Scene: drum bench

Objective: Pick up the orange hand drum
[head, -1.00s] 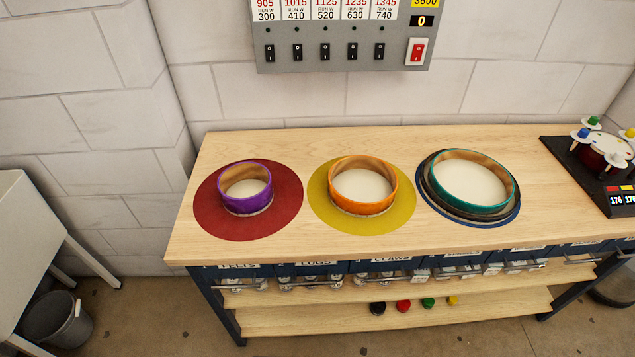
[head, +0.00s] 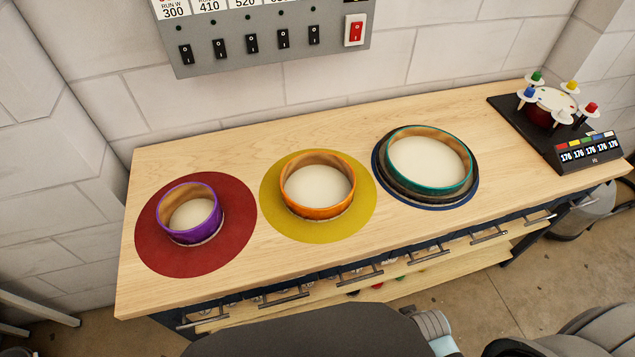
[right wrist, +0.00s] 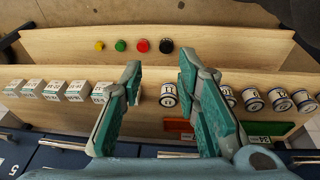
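The orange hand drum (head: 318,212) sits in the head view on a yellow round mat (head: 278,220) in the middle of the bench. Its pale skin faces up inside an orange rim. Nothing touches it. My right gripper (right wrist: 160,78) shows in the right wrist view with its two teal-padded fingers apart and nothing between them. It points at the lower shelves at the bench front, and the orange drum is outside that view. My left gripper is not in view.
A purple drum (head: 190,226) on a red mat (head: 152,245) stands left, and a teal-rimmed drum (head: 430,180) right. A black device (head: 565,152) with coloured knobs is at the far right. Switch panel (head: 270,60) hangs above. Bare bench top (head: 230,140) lies behind the drums.

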